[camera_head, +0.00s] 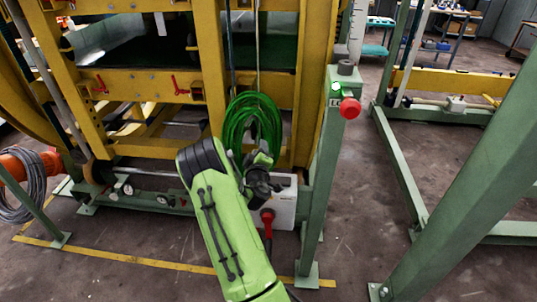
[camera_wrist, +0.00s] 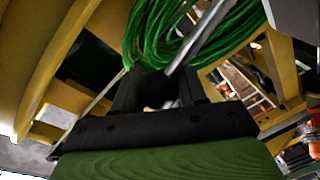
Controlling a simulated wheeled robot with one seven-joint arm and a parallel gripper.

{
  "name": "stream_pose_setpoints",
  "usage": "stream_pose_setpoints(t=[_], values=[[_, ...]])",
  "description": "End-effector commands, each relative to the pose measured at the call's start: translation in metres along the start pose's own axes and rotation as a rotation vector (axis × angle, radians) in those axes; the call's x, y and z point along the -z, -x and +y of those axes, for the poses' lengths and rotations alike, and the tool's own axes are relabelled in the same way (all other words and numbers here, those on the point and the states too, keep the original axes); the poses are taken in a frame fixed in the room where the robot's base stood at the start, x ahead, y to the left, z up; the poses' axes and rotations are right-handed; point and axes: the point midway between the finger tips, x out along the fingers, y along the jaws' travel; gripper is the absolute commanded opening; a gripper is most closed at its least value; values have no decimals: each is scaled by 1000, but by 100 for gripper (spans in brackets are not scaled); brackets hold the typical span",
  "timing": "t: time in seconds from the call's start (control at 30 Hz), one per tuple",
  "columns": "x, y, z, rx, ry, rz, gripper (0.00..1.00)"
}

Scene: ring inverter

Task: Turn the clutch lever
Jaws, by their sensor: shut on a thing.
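The clutch lever (camera_wrist: 198,40) shows in the wrist view as a bare metal rod rising up and to the right, with a dark round part at its lower end. My gripper (camera_wrist: 158,88) is shut on the lever near that lower end. In the head view my gripper (camera_head: 263,180) is at the front of the yellow machine, just below a coil of green cable. There the lever is hidden behind my green arm and gripper, and its angle cannot be told.
The green cable coil (camera_head: 253,122) hangs right above my gripper. A white box (camera_head: 284,208) with a red plug (camera_head: 267,219) is just below. A green post (camera_head: 322,185) with a red button (camera_head: 350,108) stands close on the right.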

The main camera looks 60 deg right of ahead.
Motion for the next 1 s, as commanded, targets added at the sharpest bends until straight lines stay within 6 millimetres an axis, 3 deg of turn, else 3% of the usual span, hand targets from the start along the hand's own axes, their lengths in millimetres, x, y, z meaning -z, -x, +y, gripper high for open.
stream_pose_setpoints(t=[0.4,1.0], values=[[13,-3,-20,6,205,-23,0],[15,-3,-25,10,239,-27,0]])
